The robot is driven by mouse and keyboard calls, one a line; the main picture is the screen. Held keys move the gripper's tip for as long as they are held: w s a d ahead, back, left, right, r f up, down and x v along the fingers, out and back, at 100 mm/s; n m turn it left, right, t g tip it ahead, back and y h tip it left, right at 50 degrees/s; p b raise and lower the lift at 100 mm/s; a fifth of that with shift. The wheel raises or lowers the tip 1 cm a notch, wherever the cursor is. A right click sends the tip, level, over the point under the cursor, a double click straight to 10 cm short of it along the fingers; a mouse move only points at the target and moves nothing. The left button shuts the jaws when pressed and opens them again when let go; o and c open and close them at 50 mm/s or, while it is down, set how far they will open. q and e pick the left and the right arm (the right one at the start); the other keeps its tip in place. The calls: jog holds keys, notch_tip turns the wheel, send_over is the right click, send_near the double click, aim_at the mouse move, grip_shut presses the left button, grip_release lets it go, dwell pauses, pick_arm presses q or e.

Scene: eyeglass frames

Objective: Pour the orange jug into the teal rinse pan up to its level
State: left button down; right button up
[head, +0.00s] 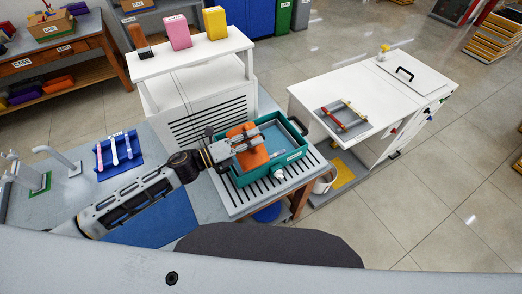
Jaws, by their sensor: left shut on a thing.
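The teal rinse pan (242,180) stands on a slatted grey drainboard at the right end of the bench, with bluish content in its right part. My left gripper (238,144) reaches in from the left over the pan and is shut on the orange jug (252,158). The jug is over the inside of the pan and looks tilted. Its spout and any stream cannot be made out, and my gripper hides part of it. My right gripper is not in view.
A white shelf unit (200,60) with pink and yellow blocks stands behind the pan. A blue mat (120,158) with slim pieces lies to the left. A white cabinet (355,95) with a grey tray stands right, across a gap with a bucket (323,181) below.

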aim_at(247, 130)
pick_arm(q)
jog(key=shift+w+a+r+n, duration=0.1)
jog(key=shift+w+a+n, duration=0.15)
jog(key=shift+w+n, duration=0.2)
dwell(0.6)
jog(key=shift+w+a+n, duration=0.15)
jog(key=shift+w+n, duration=0.05)
jog(key=shift+n, duration=0.15)
jog(key=shift+w+a, duration=0.15)
jog(key=shift+w, duration=0.05)
dwell(0.5)
jog(key=shift+w+a+n, duration=0.15)
jog(key=shift+w+n, duration=0.1)
jog(key=shift+n, duration=0.25)
jog(key=shift+w+a+f, duration=0.15)
jog(key=shift+w+f, duration=0.05)
jog(key=shift+f, duration=0.05)
dwell(0.3)
jog(key=shift+w+a+f+n, duration=0.15)
jog(key=shift+w+n, duration=0.1)
jog(key=shift+n, duration=0.25)
jog(key=shift+w+a, duration=0.1)
jog(key=shift+w, duration=0.05)
dwell(0.4)
